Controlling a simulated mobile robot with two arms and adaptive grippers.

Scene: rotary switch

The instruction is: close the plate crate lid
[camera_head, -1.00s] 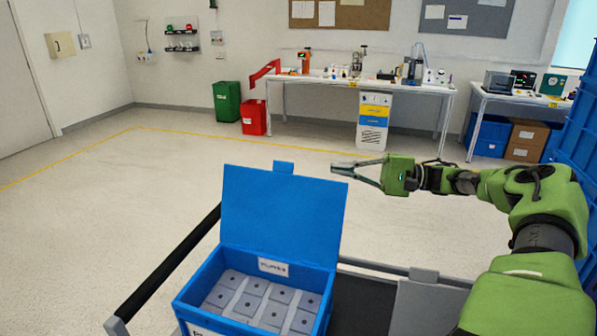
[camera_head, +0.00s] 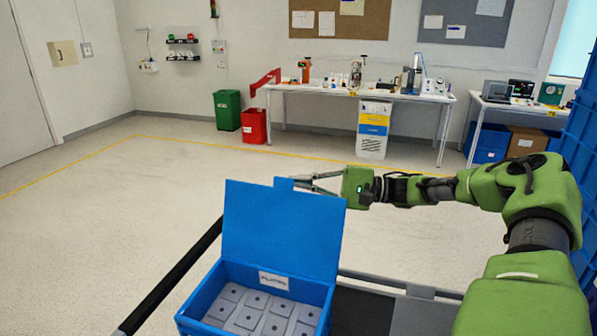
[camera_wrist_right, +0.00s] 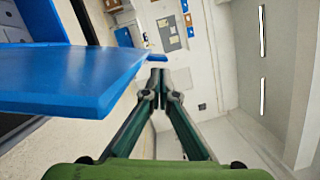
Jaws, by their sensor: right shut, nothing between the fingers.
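The blue plate crate (camera_head: 200,291) stands at the bottom centre of the head view. Its lid (camera_head: 280,230) is open, standing up at the far side and leaning back, with a small tab (camera_head: 284,183) on its top edge. My right gripper (camera_head: 301,181) is shut and empty, at the lid's top edge beside the tab and seemingly behind the lid; I cannot tell whether it touches. In the wrist view the shut fingertips (camera_wrist_right: 158,76) are just right of the blue lid panel (camera_wrist_right: 75,82). My left gripper is not in view.
Several grey plates (camera_head: 256,299) lie in the crate. The crate rests on a dark surface with a black rail (camera_head: 175,275) at left. Open floor lies beyond. A workbench (camera_head: 350,92), a green bin (camera_head: 227,110) and a red bin (camera_head: 254,126) stand far back. Blue crates stack at far right.

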